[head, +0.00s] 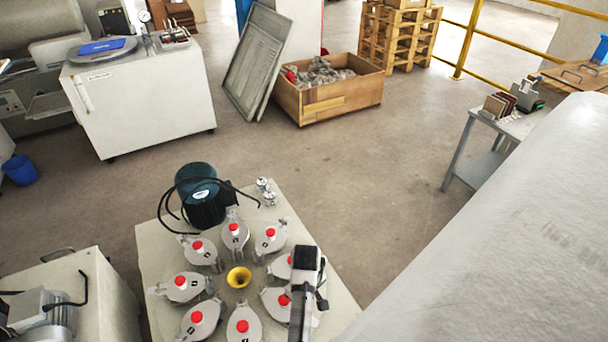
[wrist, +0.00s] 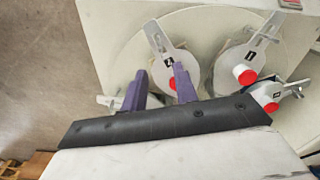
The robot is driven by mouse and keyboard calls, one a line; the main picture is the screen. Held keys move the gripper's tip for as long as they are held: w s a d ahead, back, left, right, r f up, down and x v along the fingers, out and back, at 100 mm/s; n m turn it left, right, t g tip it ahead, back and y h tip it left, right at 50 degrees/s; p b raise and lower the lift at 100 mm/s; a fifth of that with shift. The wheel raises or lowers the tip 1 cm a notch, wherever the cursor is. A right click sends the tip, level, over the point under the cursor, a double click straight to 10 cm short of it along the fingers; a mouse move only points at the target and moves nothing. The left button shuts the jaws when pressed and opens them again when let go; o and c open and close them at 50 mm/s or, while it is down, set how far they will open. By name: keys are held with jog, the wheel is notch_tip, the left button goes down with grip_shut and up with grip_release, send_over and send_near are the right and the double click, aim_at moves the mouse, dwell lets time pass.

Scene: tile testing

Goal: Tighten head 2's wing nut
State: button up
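The tester's round deck carries a ring of several heads with grey lids and red caps around a yellow funnel (head: 238,277). In the wrist view, one labelled head (wrist: 178,58) lies just beyond my fingers; its label looks like a 2 but is hard to read. Its metal clamp bracket (wrist: 155,36) points outward; I cannot make out the wing nut clearly. A head labelled 1 (wrist: 232,62) is to its right. My gripper (wrist: 158,82) is open, with two purple fingers apart and nothing visibly held. In the head view, my arm's end covers part of the ring's right side.
A dark green motor (head: 203,196) with black cables stands at the machine's back. Small metal parts (head: 266,191) lie at its back corner. A grey side table (head: 492,130) is at right. A wooden crate (head: 330,98) stands behind on the floor, with open floor between.

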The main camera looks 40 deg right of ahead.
notch_tip(320, 180, down, 10)
jog(key=shift+r, duration=0.2)
jog(key=shift+c, duration=0.3)
grip_shut()
